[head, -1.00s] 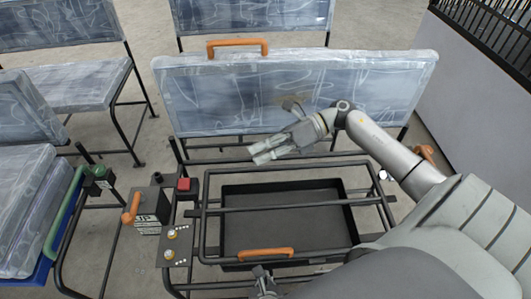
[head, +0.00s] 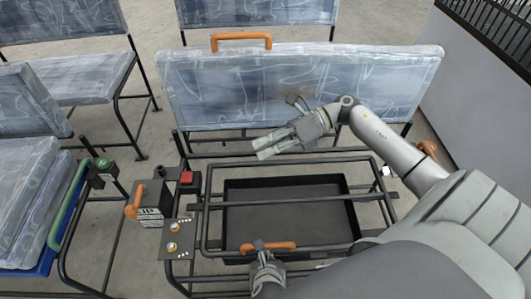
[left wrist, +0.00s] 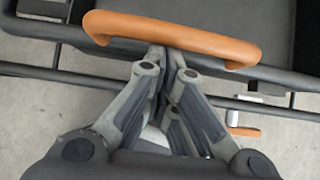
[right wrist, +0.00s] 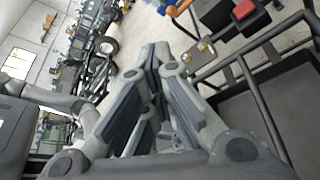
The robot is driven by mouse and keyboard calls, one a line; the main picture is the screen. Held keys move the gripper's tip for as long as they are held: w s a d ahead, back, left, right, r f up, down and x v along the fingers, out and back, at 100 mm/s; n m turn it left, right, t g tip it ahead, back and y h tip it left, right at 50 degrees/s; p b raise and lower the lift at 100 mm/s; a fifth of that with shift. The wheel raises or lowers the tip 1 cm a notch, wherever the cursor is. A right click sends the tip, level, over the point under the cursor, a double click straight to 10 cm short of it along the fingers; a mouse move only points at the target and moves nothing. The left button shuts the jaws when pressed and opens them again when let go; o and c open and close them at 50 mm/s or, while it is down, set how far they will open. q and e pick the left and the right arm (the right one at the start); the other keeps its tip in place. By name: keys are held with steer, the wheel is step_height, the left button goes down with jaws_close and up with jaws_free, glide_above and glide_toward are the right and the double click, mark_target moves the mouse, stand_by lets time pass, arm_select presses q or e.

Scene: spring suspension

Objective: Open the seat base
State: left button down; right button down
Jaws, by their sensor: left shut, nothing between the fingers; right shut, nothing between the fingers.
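The seat base is a black tubular frame (head: 205,213) around a dark shallow tray (head: 285,215). An orange handle (head: 268,246) sits on the frame's near bar; it also shows large in the left wrist view (left wrist: 175,35). The blue-grey seat panel (head: 300,90) stands upright behind the frame, with an orange handle (head: 241,40) on its top edge. My left gripper (head: 264,258) is shut and empty, its fingertips close at the near handle; I cannot tell whether they touch. My right gripper (head: 262,148) is shut and empty above the frame's far side, in front of the panel.
A small plate with brass knobs (head: 173,240), a red button (head: 187,178) and a black box with an orange lever (head: 134,202) stand left of the frame. A blue seat with a green handle (head: 66,215) is at the left. A grey wall (head: 470,90) is at the right.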

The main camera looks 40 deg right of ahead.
stand_by(0.3)
steer(key=c, duration=2.2)
jaws_free()
steer(key=o, duration=0.8)
